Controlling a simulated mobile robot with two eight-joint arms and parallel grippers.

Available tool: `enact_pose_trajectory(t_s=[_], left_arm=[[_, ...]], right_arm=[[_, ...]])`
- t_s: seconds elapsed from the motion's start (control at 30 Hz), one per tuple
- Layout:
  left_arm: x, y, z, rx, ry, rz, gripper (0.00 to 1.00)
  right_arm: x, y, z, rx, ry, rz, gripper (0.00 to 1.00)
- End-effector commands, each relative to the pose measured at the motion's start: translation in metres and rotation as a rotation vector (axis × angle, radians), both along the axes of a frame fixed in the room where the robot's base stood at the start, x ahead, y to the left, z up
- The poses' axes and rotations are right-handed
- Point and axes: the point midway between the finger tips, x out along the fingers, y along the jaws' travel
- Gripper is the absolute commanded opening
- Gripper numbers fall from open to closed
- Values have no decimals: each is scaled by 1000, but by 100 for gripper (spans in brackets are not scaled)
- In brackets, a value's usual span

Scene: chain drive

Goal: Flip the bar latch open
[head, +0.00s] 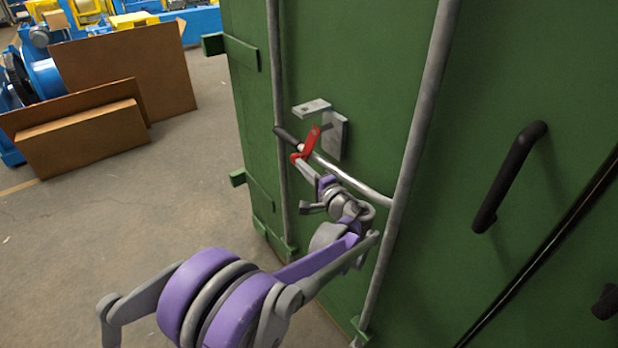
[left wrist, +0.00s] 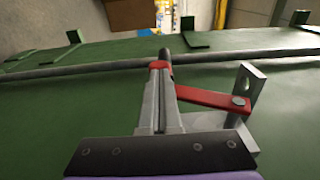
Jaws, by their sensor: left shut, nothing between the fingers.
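The red bar latch (head: 311,141) is on the green door, beside a grey bracket (head: 336,134). In the left wrist view the latch (left wrist: 210,98) runs left from a round pivot on the bracket (left wrist: 247,88) and passes partly behind my fingers. A steel handle bar (head: 350,178) with a dark grip slants across the door at the latch. My left gripper (head: 298,162) is shut and empty, with its fingertips at the latch's lower end. In the left wrist view its fingers (left wrist: 159,74) reach red at the tips; whether they touch cannot be told. My right gripper is out of view.
Vertical lock rods (head: 420,105) run along the door on both sides of the latch. A black door handle (head: 508,175) stands out at right. Brown panels (head: 127,80) and blue machinery stand at far left. The floor (head: 130,220) left of the door is clear.

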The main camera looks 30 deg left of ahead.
Motion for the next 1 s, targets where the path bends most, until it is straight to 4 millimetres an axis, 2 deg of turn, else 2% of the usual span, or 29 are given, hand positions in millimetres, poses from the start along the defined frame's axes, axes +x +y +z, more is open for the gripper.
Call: enact_pose_trajectory(t_s=[0.03, 0.2, 0.37, 0.73, 1.0], left_arm=[[1, 5, -5, 41, -14, 2, 0], [8, 20, -1, 190, -80, 2, 0], [13, 32, 7, 197, -83, 1, 0], [25, 60, 27, 193, -85, 3, 0], [30, 72, 43, 193, -84, 2, 0]], right_arm=[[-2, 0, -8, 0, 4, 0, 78], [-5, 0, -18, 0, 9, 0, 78], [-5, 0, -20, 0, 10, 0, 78], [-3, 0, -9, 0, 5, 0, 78], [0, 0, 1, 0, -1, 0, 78]])
